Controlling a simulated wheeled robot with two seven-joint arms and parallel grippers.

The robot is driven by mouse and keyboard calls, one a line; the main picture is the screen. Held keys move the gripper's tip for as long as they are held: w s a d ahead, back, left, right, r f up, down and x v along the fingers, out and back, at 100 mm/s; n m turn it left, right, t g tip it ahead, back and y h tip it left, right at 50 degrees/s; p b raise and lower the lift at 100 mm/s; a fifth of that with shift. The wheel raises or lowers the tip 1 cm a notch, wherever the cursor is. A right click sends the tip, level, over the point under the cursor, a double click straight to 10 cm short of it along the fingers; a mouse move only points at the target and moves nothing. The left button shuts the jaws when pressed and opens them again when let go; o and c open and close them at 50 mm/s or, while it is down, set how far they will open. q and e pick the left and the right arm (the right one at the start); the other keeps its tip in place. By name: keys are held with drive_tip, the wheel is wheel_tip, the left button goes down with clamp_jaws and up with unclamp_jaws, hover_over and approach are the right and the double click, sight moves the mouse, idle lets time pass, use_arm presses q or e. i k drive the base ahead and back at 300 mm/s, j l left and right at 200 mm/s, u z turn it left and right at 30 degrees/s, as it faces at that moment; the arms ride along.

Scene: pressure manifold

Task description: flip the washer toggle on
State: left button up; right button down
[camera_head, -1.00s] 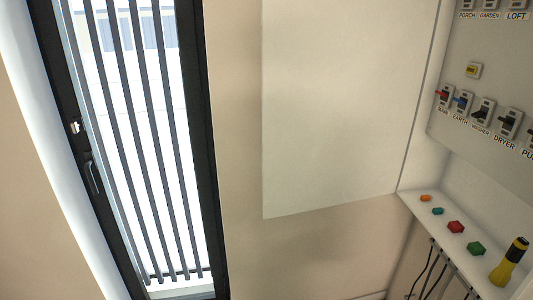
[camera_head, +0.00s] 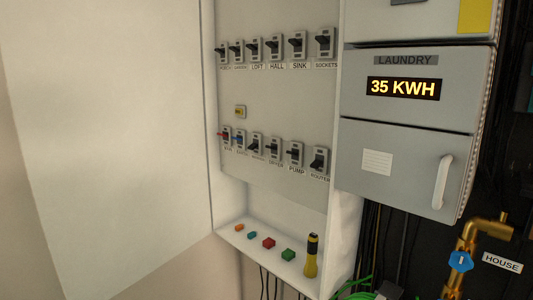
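The washer toggle (camera_head: 256,145) is a small switch with a black lever on a light plate. It is third from the left in the lower row of the switch panel (camera_head: 270,95). Its lever seems to slant downward, but it is too small to be sure. Its label below is blurred now; it read WASHER in the earlier view. Neither of my grippers shows in the head view.
A ledge (camera_head: 235,229) below the panel holds small coloured pieces and a yellow-black flashlight (camera_head: 312,257). A large open white door (camera_head: 110,130) stands at the left. A grey laundry meter cabinet (camera_head: 405,130) is at the right, with brass pipe (camera_head: 467,255) below. Space before the panel looks clear.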

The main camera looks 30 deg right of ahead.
sight(253, 145)
drive_tip(key=z, duration=0.95)
